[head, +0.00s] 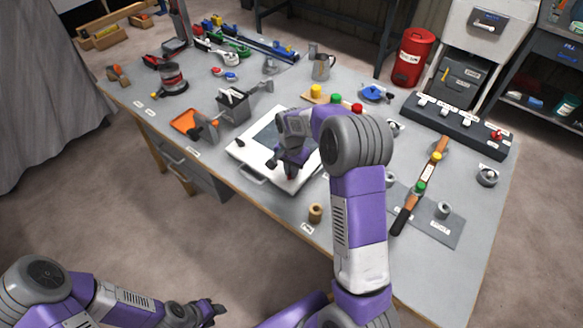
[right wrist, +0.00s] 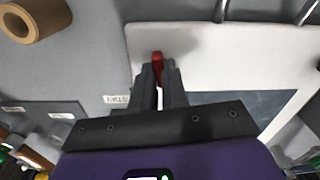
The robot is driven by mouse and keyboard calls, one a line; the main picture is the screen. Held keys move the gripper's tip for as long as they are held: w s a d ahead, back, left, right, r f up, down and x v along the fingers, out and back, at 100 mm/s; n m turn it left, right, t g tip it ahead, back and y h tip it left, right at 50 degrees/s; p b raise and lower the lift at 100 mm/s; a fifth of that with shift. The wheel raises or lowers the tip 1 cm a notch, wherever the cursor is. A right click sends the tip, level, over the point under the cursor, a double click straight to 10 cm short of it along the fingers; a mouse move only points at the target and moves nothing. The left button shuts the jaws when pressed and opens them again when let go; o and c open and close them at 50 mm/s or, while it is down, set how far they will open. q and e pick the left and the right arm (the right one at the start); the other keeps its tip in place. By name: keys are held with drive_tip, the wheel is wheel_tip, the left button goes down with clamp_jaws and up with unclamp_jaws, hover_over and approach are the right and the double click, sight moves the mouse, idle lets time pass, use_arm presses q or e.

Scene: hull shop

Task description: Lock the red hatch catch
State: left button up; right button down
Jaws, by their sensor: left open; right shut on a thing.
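The white hatch (head: 247,152) with a dark window lies on the workbench; it also shows in the right wrist view (right wrist: 190,60). The red catch (right wrist: 157,58) is at the hatch's edge. My right gripper (right wrist: 157,74) is shut on the catch, its fingertips on either side of the red part. In the head view my right gripper (head: 289,172) reaches down over the hatch's near right part and hides most of the catch. My left gripper (head: 213,309) is open and empty, low in front of the bench and away from the hatch.
A tan roll (head: 315,212) stands beside the hatch at the bench's front edge. A grey box (head: 234,105) and orange tray (head: 186,121) are to the left. Several small tools fill the back.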

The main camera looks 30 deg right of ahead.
drive_tip(key=shift+m, duration=0.9)
drive_tip(key=c, duration=1.2)
unclamp_jaws()
drive_tip(key=shift+o, duration=0.2)
wheel_tip(320, 180, up, 8)
drive_tip(key=shift+f+p, duration=0.2)
drive_tip(key=shift+p, duration=0.9)
